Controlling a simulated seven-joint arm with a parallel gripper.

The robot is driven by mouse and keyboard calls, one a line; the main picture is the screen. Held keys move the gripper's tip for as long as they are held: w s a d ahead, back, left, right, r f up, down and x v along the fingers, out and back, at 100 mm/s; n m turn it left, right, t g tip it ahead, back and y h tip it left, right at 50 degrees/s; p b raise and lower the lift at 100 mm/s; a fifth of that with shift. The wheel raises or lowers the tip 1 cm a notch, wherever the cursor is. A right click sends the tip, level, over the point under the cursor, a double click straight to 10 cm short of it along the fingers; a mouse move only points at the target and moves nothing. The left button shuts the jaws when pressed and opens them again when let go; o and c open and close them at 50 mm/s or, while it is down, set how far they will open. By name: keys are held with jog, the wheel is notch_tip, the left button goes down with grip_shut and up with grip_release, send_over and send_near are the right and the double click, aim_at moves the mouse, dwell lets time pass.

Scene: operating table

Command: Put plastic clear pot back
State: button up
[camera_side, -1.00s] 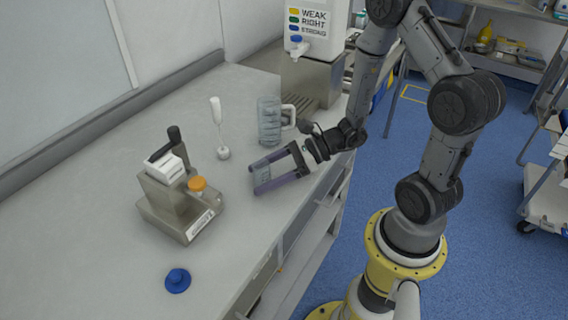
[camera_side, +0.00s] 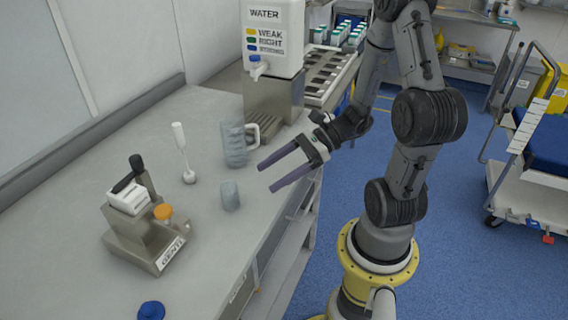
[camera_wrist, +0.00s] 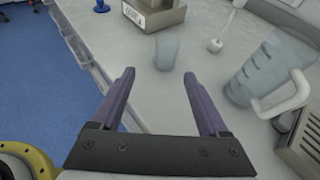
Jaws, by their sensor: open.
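A small clear pot (camera_side: 230,196) stands upright on the grey counter. It also shows in the wrist view (camera_wrist: 166,53), beyond the fingertips. My gripper (camera_side: 267,178) is open and empty, to the right of the pot and apart from it. Its two purple fingers (camera_wrist: 159,73) are spread and point toward the pot, with bare counter between them. A larger clear jug with a white handle (camera_side: 234,146) stands behind the pot, and is at the right in the wrist view (camera_wrist: 258,75).
A white-handled tool (camera_side: 183,152) stands left of the jug. A metal device with an orange knob (camera_side: 147,232) and a blue knob-like piece (camera_side: 151,311) are at the left front. A water dispenser (camera_side: 272,45) stands behind. The counter (camera_side: 215,270) is bare near the front.

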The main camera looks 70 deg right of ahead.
jog(key=s+a+r+n+g+h, duration=0.35)
jog(key=s+a+n+g, duration=0.3)
jog(key=n, duration=0.75)
jog(key=s+d+r+n+t+h, duration=0.2)
jog(key=r+n+h, duration=0.4)
jog(key=n, duration=0.6)
notch_tip(320, 180, up, 2)
jog(key=shift+s+d+r+t, duration=0.15)
jog(key=shift+s+d+t, duration=0.15)
jog(key=shift+d+t, duration=0.35)
